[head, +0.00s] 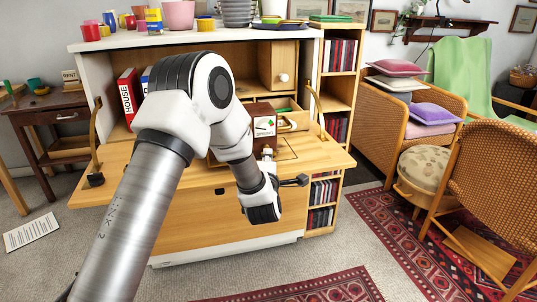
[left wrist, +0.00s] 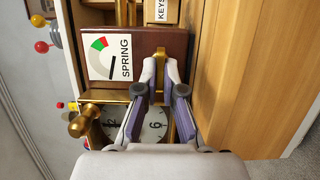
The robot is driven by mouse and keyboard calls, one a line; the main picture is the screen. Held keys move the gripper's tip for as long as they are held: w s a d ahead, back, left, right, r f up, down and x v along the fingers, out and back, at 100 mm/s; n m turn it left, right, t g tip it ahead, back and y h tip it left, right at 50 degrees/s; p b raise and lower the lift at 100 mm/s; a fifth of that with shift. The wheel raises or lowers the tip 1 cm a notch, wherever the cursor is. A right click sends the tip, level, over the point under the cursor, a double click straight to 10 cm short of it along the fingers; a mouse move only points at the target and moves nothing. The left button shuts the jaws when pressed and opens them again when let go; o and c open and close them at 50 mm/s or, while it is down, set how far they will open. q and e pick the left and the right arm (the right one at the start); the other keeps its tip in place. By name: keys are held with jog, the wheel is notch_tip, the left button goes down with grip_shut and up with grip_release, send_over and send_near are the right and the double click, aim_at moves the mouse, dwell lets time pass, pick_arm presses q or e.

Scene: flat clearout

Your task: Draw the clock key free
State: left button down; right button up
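The clock is a dark brown box (head: 264,120) on the fold-down desk leaf, partly hidden by my left arm. The left wrist view shows its brown case (left wrist: 165,45) sideways, with a white SPRING gauge and a round white dial (left wrist: 152,124) partly behind my fingers. A brass clock key (left wrist: 160,58) stands out beside the gauge. My left gripper (left wrist: 160,72) has its fingertips on both sides of the key and looks shut on it. In the head view the left gripper (head: 267,154) is at the clock's lower front. My right gripper is not in view.
The desk leaf (head: 130,190) is open, with brass stays (head: 97,140) at its sides. A box marked KEYS (left wrist: 160,10) is close to the clock. A brass knobbed piece (left wrist: 85,122) is by the dial. A red HOUSE binder (head: 128,97) stands left.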

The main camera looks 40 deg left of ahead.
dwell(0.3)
pick_arm(q)
jog(key=shift+s+d+b, duration=0.3)
jog(key=shift+s+d, duration=0.45)
jog(key=shift+d, duration=0.2)
jog(key=shift+s, duration=0.1)
jog(key=shift+s+d+b, duration=0.6)
jog(key=shift+s+d, duration=0.6)
jog(key=shift+d, duration=0.3)
